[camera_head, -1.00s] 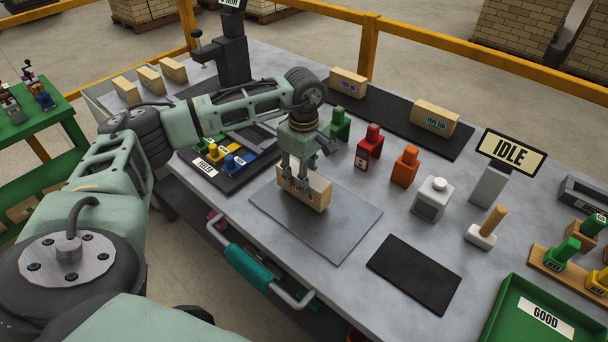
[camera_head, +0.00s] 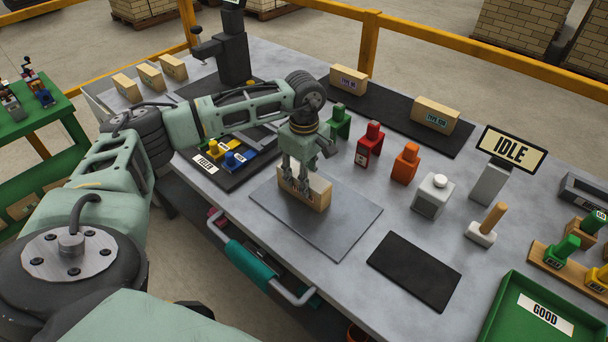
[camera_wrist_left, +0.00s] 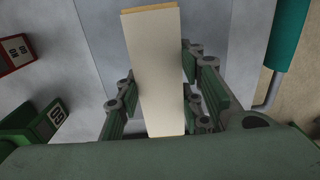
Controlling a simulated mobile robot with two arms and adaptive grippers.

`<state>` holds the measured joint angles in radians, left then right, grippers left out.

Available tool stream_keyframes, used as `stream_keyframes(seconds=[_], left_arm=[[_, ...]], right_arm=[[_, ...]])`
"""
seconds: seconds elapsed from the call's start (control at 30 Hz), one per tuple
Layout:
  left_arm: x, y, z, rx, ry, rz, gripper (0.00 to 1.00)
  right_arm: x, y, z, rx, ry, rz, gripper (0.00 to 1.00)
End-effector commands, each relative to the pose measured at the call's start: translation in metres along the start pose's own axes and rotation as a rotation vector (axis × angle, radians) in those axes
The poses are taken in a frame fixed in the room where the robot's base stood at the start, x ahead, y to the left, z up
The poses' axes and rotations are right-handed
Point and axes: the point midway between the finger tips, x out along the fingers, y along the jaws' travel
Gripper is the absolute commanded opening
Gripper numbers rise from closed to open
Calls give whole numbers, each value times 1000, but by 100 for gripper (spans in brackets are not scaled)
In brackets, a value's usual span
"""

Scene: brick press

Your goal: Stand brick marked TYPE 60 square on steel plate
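A tan brick (camera_head: 318,194) stands on its long edge on the grey steel plate (camera_head: 342,222), near the plate's left back part. Fingers cover much of its label, so I cannot read it. My left gripper (camera_head: 296,183) reaches down over the brick from above. In the left wrist view the brick (camera_wrist_left: 158,72) lies between the finger pads (camera_wrist_left: 162,100), which appear to press its two faces. Its bottom edge looks to rest on the plate, though contact is partly hidden. My right gripper is not in view.
Two labelled bricks (camera_head: 436,116) stand on a black mat behind. Red (camera_head: 370,145) and orange (camera_head: 405,165) blocks stand right of the arm, with a white-grey block (camera_head: 433,196). An IDLE sign (camera_head: 512,154) is farther right. A black pad (camera_head: 414,271) lies bare in front.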

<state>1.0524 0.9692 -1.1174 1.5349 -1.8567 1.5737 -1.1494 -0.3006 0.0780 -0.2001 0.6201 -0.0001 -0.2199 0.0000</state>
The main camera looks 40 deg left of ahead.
Motion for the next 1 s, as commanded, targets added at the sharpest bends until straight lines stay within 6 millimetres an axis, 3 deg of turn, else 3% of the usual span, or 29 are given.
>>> stream_keyframes(seconds=[0.27,0.63,0.77,1.0], left_arm=[[-1,0,0,0,0,1,57],[-5,0,0,-1,1,0,57],[-24,1,-1,-1,0,4,57],[-76,2,0,0,-1,5,57]], right_arm=[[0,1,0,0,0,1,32],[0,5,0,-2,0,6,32],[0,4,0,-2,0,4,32],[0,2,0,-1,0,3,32]])
